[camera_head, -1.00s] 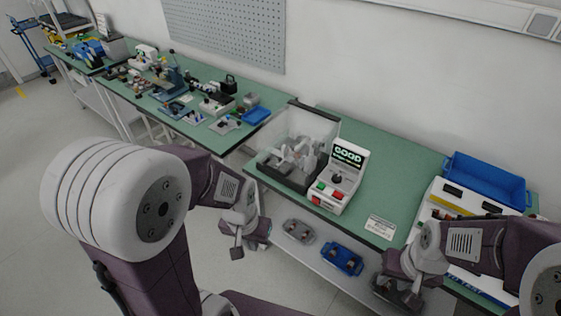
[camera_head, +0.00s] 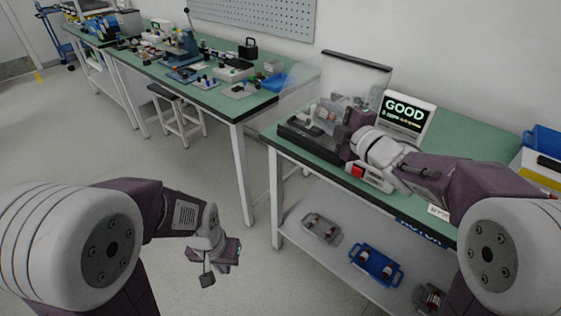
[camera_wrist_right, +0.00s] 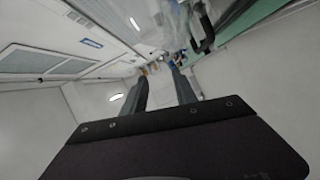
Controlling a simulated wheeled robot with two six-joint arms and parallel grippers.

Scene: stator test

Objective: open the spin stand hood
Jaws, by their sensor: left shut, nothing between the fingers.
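The spin stand (camera_head: 302,141) is a dark base on the green bench, with metal parts inside. Its clear hood (camera_head: 352,80) has a dark top edge and seems raised and tilted back, though the glass is faint and its exact angle is hard to tell. My right gripper (camera_head: 342,127) is at the stand's right side, partly hidden by its own wrist. In the right wrist view its two dark fingers (camera_wrist_right: 161,88) stand apart with nothing visible between them. I cannot tell whether it touches the hood. My left gripper (camera_head: 207,277) is shut and empty over the floor, away from the bench.
A console (camera_head: 405,112) reading GOOD stands right of the stand, partly behind my right arm. A blue tray (camera_head: 374,264) and a grey tray (camera_head: 320,229) lie on the lower shelf.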

